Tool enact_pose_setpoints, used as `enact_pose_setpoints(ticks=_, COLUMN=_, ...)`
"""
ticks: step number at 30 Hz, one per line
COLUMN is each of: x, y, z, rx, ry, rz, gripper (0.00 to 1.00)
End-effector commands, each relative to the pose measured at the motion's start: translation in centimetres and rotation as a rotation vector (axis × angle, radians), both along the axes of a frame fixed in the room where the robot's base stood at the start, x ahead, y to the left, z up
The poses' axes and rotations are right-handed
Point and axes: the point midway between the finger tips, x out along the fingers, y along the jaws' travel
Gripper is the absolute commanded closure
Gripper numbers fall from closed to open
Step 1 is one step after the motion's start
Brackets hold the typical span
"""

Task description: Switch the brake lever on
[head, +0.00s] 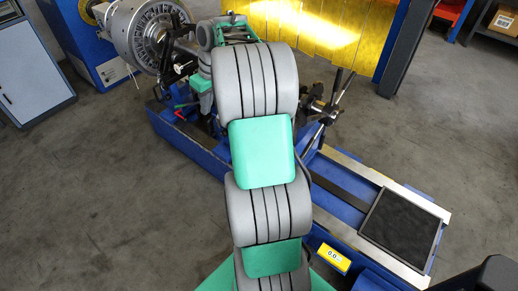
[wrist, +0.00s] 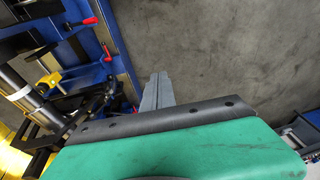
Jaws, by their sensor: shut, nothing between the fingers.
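My gripper (wrist: 156,92) shows in the wrist view as two grey fingers held together, empty, in front of a green and black housing. Red-tipped handles lie to the left of the fingers in the wrist view: an upper one (wrist: 90,21) and a lower one (wrist: 107,53), both on the blue machine frame. They appear apart from the fingers. I cannot tell for sure which is the brake lever. In the head view a small red handle (head: 180,115) shows low on the machine, left of my arm. My arm hides the middle of the machine and the fingertips there.
The blue machine bed (head: 190,148) runs diagonally behind my arm. A chuck-like round head (head: 152,35) stands at the upper left. A yellow guard (head: 318,35) hangs at the back. Grey floor is clear at left.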

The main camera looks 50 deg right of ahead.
Motion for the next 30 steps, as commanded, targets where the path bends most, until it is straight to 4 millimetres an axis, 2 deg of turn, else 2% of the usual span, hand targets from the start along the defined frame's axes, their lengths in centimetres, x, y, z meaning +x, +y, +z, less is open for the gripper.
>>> enact_pose_setpoints(ticks=1, x=0.0, y=-4.9, z=-3.5, rx=0.018, ry=0.009, rz=-0.001, gripper=1.00)
enact_pose_setpoints(ticks=3, x=-0.7, y=-10.5, z=-7.0, rx=0.033, ry=0.007, rz=0.023, gripper=1.00)
enact_pose_setpoints(ticks=6, x=-3.0, y=-16.8, z=-11.5, rx=0.049, ry=-0.001, rz=0.052, gripper=1.00)
enact_pose_setpoints(ticks=9, x=-5.2, y=-20.6, z=-14.5, rx=0.057, ry=-0.007, rz=0.075, gripper=1.00)
enact_pose_setpoints(ticks=13, x=-6.4, y=-22.3, z=-15.9, rx=0.058, ry=-0.013, rz=0.090, gripper=1.00)
enact_pose_setpoints(ticks=23, x=-6.4, y=-22.2, z=-16.2, rx=0.059, ry=-0.012, rz=0.090, gripper=1.00)
enact_pose_setpoints(ticks=26, x=-6.2, y=-22.0, z=-17.1, rx=0.060, ry=-0.011, rz=0.089, gripper=1.00)
enact_pose_setpoints(ticks=30, x=-5.8, y=-21.4, z=-19.6, rx=0.061, ry=-0.010, rz=0.089, gripper=1.00)
